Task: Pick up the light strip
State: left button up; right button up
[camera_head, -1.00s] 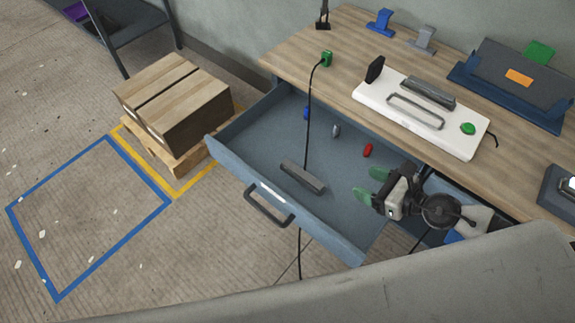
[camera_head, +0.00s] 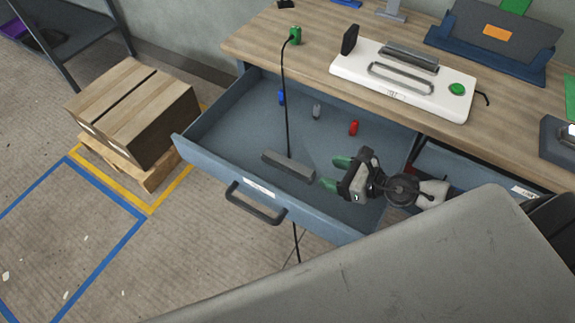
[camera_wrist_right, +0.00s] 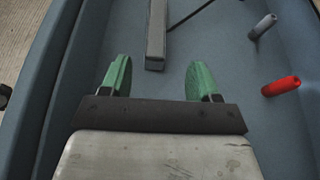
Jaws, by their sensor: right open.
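The light strip, a grey bar (camera_head: 288,166), lies in the open blue-grey drawer (camera_head: 215,158), near its front wall. It also shows at the top of the right wrist view (camera_wrist_right: 156,35), its near end just beyond the fingertips and between their lines. My right gripper (camera_head: 335,172), with green fingertips, is open and empty at the right of the strip's near end, apart from it. The wrist view shows the fingers (camera_wrist_right: 160,75) spread wide with bare drawer floor between them. My left gripper is not in view.
A black cable (camera_head: 284,100) runs from a green plug (camera_head: 295,35) on the desk to the strip. Blue, grey and red (camera_head: 353,128) small cylinders lie along the drawer's back. A white panel with a handle (camera_head: 402,80) sits on the desk. A box (camera_head: 135,105) stands left on a pallet.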

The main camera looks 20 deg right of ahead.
aim_at(298, 167)
jog(key=p+x, duration=0.1)
jog(key=x, duration=0.2)
jog(key=shift+w+a, duration=0.3)
jog(key=shift+a, duration=0.05)
jog(key=x, duration=0.5)
jog(key=shift+a+f+p, duration=0.25)
jog(key=shift+f+p, duration=0.05)
jog(key=shift+f, duration=0.15)
jog(key=c, duration=1)
jog(key=shift+c, duration=0.2)
jog(key=shift+r, duration=0.1)
